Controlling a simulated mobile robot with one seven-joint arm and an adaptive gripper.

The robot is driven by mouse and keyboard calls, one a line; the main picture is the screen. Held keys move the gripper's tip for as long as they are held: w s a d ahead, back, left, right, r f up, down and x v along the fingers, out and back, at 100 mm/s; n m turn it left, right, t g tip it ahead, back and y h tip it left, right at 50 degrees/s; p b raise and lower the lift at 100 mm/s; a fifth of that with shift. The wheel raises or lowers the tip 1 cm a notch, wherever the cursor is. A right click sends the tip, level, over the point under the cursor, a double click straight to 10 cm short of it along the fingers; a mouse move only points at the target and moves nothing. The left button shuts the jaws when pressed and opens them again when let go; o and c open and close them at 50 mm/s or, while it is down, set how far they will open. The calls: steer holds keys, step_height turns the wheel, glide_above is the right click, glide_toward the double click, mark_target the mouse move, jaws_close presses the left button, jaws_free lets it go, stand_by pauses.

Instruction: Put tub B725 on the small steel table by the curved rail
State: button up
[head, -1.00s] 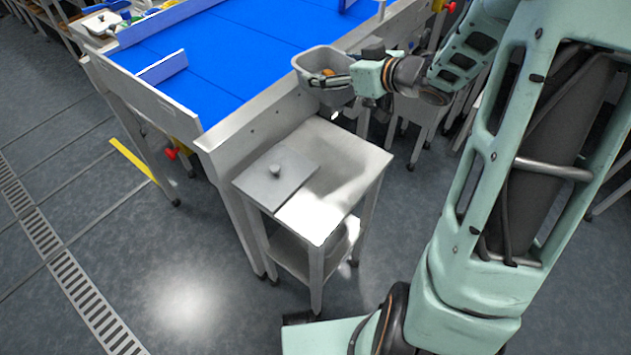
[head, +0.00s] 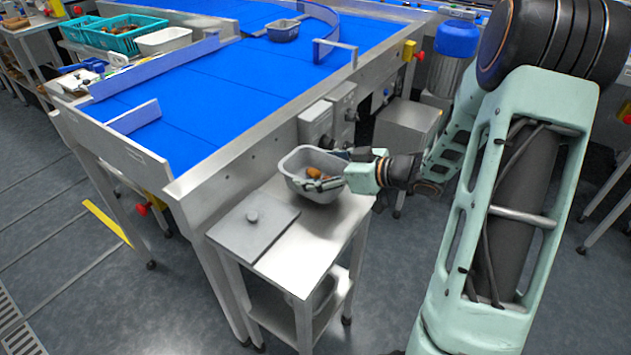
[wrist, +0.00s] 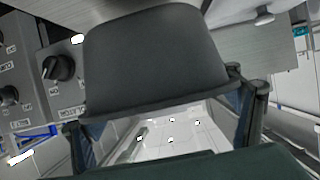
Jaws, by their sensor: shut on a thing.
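A grey tub (head: 293,180) with several brown dates inside is held by my gripper (head: 345,170). It is upright over the back part of the small steel table (head: 322,238). I cannot tell if its base touches the top. In the wrist view the tub (wrist: 155,60) fills the upper middle, with a finger of my gripper (wrist: 165,125) at each side. No code on the tub is readable. A curved rail (head: 322,14) stands on the blue belt at the back.
A flat grey lid with a knob (head: 250,232) covers the table's front left. The conveyor's steel side (head: 215,165) runs along the table's left. Control boxes (head: 316,124) are behind the tub. Another grey tub (head: 283,30) sits on the belt. The table's front right is bare.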

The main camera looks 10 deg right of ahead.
steer(key=shift+f+b, duration=0.3)
steer(key=shift+f, duration=1)
steer(key=shift+f, duration=0.15)
steer(key=o, duration=1.2)
steer(key=p+v, duration=0.2)
steer(key=v, duration=1)
steer(key=shift+p, duration=0.4)
